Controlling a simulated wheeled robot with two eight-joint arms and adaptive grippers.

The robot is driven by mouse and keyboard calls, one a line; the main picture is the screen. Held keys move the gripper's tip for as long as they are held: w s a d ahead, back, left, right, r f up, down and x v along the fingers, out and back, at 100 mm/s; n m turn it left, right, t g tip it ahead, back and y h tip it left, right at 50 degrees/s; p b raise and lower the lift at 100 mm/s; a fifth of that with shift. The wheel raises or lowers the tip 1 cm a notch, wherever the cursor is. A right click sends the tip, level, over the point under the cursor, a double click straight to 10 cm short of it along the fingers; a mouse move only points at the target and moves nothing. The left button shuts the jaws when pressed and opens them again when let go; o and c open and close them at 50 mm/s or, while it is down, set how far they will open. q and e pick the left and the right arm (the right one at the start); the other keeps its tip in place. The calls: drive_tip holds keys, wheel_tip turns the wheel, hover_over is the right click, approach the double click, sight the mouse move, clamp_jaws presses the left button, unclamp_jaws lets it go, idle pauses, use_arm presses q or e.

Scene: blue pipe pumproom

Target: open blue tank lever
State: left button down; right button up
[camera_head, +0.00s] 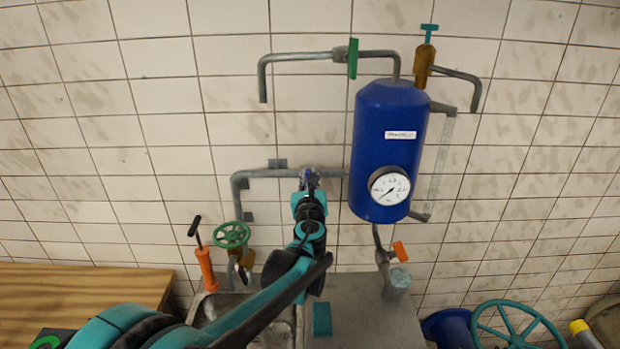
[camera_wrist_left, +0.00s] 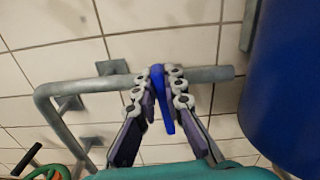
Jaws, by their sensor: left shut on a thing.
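The blue tank (camera_head: 385,150) hangs on the tiled wall with a round gauge (camera_head: 390,188) low on its front. A grey pipe (camera_head: 255,173) runs left from it and bends down. My left gripper (camera_head: 309,178) is at this pipe, left of the tank. In the left wrist view, its fingers (camera_wrist_left: 160,84) are shut on a slim blue lever (camera_wrist_left: 167,118) at the pipe. The lever's free end points down between the fingers. In the head view my gripper and arm mostly hide the lever. My right gripper is in neither view.
A green handle (camera_head: 353,58) and a teal-topped brass valve (camera_head: 424,55) are above the tank. An orange-handled tap (camera_head: 400,251) is below it. A green handwheel (camera_head: 231,235) and an orange pump (camera_head: 206,268) stand lower left. A teal wheel (camera_head: 515,325) is lower right.

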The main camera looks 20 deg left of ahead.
use_arm(q)
drive_tip(key=f+n, duration=0.1)
drive_tip(key=n, duration=0.4)
drive_tip(key=a+n+b, duration=0.1)
drive_tip(key=n, duration=0.5)
drive_tip(key=a+f+n+b, duration=0.1)
drive_tip(key=n, duration=0.4)
drive_tip(key=shift+s+a+f, duration=0.15)
drive_tip(key=shift+s+f, duration=0.2)
drive_tip(key=shift+n, duration=0.4)
drive_tip(key=c, duration=1.6)
unclamp_jaws()
drive_tip(key=v, duration=1.2)
